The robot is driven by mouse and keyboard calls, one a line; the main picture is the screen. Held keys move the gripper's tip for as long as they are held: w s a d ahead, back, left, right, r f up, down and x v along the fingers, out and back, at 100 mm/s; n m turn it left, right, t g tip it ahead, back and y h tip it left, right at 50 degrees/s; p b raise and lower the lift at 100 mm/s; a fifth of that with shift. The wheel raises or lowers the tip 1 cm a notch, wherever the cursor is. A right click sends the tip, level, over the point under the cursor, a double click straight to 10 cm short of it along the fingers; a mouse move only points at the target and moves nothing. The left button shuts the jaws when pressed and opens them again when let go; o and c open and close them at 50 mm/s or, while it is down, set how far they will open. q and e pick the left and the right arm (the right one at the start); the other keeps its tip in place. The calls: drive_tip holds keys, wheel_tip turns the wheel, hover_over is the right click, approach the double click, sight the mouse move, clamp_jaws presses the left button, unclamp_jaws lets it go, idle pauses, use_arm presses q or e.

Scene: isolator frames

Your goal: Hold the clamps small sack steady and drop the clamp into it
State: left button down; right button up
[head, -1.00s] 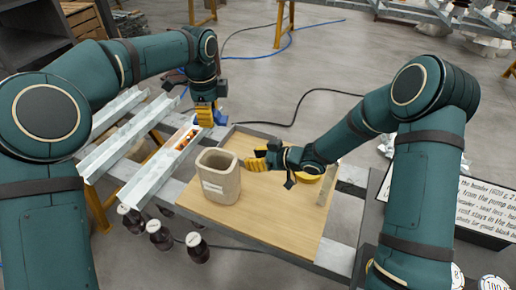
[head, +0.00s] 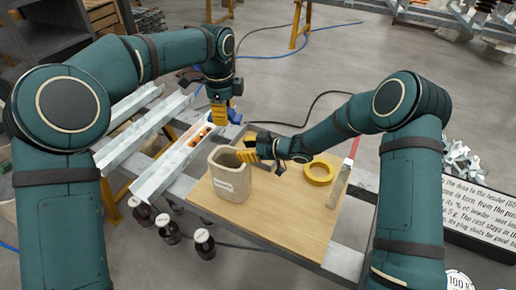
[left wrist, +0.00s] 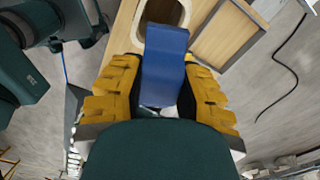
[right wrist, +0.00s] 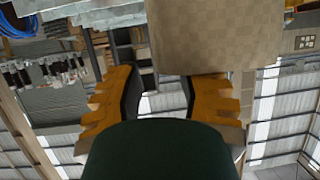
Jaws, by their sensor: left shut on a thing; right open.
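The small sack (head: 231,182), a beige open-topped bag with a pale label, stands upright on the wooden board. My left gripper (head: 219,116) is shut on the blue clamp (left wrist: 164,68), above and behind the sack in the head view. The clamp also shows there beside the yellow fingers (head: 236,116). The sack's open mouth (left wrist: 166,12) lies beyond the clamp in the left wrist view. My right gripper (head: 250,148) is open at the right side of the sack's rim. In the right wrist view the sack wall (right wrist: 215,38) is just beyond the fingers; I cannot tell whether they touch.
The board (head: 285,215) has free room in front and right of the sack. A yellow tape roll (head: 319,172) and a red-tipped tool (head: 345,172) lie right. A metal channel with orange pieces (head: 175,160) runs left, with dark bottles (head: 204,243) below.

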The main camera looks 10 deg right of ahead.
drive_tip(key=shift+x, duration=1.4)
clamp_jaws()
